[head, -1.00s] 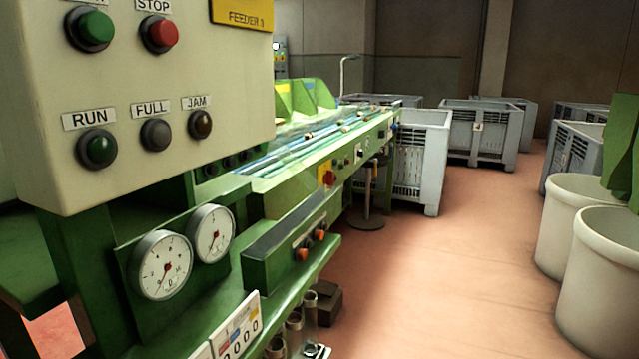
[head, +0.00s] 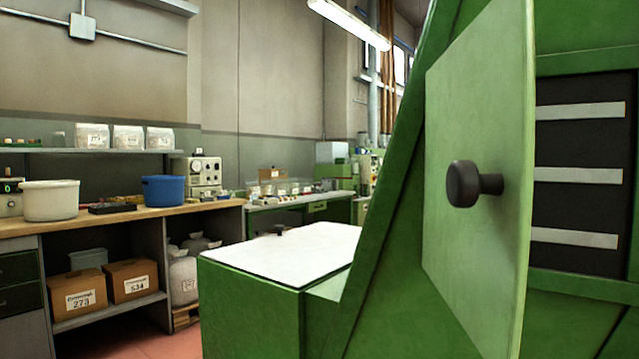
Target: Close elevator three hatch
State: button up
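A green hatch door (head: 475,245) with a round black knob (head: 463,184) stands open close in front of me at the right of the head view. Behind it is a dark opening (head: 580,150) with several pale horizontal slats, set in a green machine housing (head: 385,220). No number on this hatch shows, so I cannot tell whether it is elevator three. My gripper is not in view.
A low green box with a white top (head: 285,248) juts out left of the housing. A wooden workbench (head: 120,215) with a white tub (head: 50,200), a blue pot (head: 163,190) and cartons below stands at the left. Some reddish floor (head: 150,345) is free between them.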

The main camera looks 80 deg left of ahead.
aim_at(481, 106)
jog(key=u, duration=2.4)
